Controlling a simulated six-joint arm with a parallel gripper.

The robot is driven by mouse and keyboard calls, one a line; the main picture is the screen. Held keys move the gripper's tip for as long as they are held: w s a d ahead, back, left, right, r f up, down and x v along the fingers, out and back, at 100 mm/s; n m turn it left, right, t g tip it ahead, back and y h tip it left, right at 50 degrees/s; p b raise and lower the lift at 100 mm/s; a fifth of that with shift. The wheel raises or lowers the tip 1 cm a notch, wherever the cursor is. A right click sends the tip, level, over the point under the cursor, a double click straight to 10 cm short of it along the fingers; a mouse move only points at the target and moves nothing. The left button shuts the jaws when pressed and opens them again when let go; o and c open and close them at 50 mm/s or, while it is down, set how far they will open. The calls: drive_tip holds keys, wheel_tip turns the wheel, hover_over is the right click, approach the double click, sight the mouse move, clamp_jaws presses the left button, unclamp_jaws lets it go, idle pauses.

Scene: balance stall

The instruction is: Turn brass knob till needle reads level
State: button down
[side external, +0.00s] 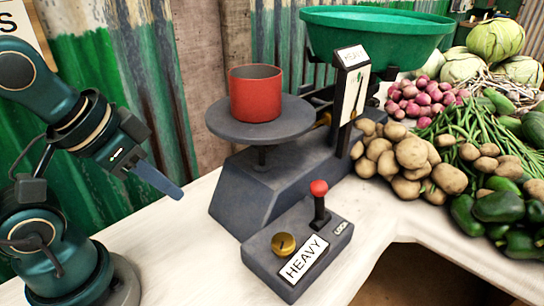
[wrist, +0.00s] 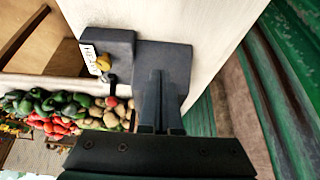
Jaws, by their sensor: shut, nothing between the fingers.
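The brass knob (side external: 283,244) sits on top of the low dark control box (side external: 262,262), beside a label reading HEAVY. It also shows in the wrist view (wrist: 103,62). The balance scale (side external: 240,195) stands behind the box, with a red pot (side external: 256,98) on its round plate and a green pan (side external: 375,35) on its far side. The dial face (side external: 361,92) on the upright post is turned away at a steep angle, so I cannot read the needle. My gripper (side external: 178,192) is shut and empty, in the air left of the scale, well apart from the knob.
A red-topped lever (side external: 319,190) stands on the control box near the word LOCK. Potatoes (side external: 410,155), onions (side external: 425,98), beans and green peppers crowd the right side. A corrugated wall (side external: 105,70) closes the back. The pale counter is bare at the front left (side external: 195,265).

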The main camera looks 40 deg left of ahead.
drive_tip(key=c, duration=1.5)
unclamp_jaws()
drive_tip(key=shift+c, duration=0.2)
drive_tip(key=o, duration=1.2)
drive_tip(key=shift+w+r+n+t, duration=0.2)
drive_tip(key=shift+w+r, duration=0.2)
drive_tip(key=shift+w, duration=0.2)
drive_tip(key=shift+w+r+n+t, duration=0.2)
drive_tip(key=shift+w+r, duration=0.2)
drive_tip(key=shift+w, duration=0.2)
drive_tip(key=shift+c, duration=0.2)
drive_tip(key=m+g+h, duration=0.1)
drive_tip(key=m+g, duration=0.1)
drive_tip(key=m, duration=0.2)
hover_over(282, 241)
drive_tip(key=s, duration=0.2)
drive_tip(key=f, duration=0.6)
drive_tip(key=shift+s+a, duration=0.2)
drive_tip(key=shift+a, duration=0.1)
drive_tip(key=shift+x, duration=2.4)
